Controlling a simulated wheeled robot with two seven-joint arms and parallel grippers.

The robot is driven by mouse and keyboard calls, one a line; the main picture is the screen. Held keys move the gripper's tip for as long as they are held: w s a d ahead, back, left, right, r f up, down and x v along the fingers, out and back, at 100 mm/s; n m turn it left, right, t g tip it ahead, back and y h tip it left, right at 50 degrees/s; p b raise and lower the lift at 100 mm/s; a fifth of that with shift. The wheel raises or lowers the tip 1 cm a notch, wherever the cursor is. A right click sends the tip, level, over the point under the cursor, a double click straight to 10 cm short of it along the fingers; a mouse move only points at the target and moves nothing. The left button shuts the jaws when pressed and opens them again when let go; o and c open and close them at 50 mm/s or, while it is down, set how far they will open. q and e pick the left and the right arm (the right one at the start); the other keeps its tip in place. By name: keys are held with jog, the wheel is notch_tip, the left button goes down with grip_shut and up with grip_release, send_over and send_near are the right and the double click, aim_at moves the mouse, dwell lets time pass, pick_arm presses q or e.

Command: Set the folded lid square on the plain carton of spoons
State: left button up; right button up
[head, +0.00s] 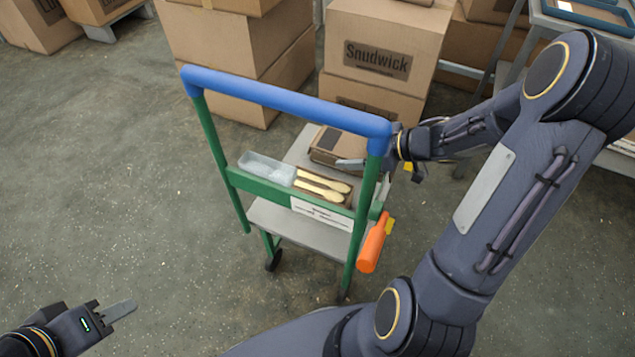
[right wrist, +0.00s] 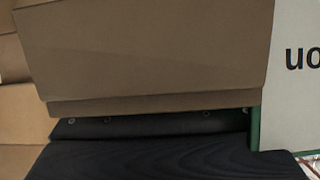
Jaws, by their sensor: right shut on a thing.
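The wooden spoons (head: 322,186) lie in a small brown carton (head: 346,199) in the green front tray of the cart. Behind it, over the cart's grey top, is a brown cardboard piece (head: 328,143) with a dark panel; it looks like the folded lid. My right gripper (head: 352,164) is at its right side, shut on it. Brown cardboard (right wrist: 150,55) fills much of the right wrist view above a dark surface. Whether the piece touches the top is unclear. My left gripper (head: 122,310) is at lower left, away from the cart; its finger gap is hidden.
The cart has a blue handle (head: 285,103) and green posts in front of the tray. A clear bin (head: 266,169) sits left of the spoons. An orange handle (head: 373,243) hangs at right. Stacked cartons (head: 385,50) stand behind. Floor at left is clear.

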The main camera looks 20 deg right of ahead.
jog(key=b, duration=0.6)
send_over(319, 184)
jog(key=f, duration=0.7)
jog(key=shift+s+d, duration=0.15)
jog(key=shift+d, duration=0.05)
jog(key=f, duration=0.1)
jog(key=f+b, duration=0.2)
jog(key=shift+a+f, duration=0.25)
jog(key=shift+f, duration=0.05)
jog(key=shift+f, duration=0.55)
jog(key=o, duration=0.9)
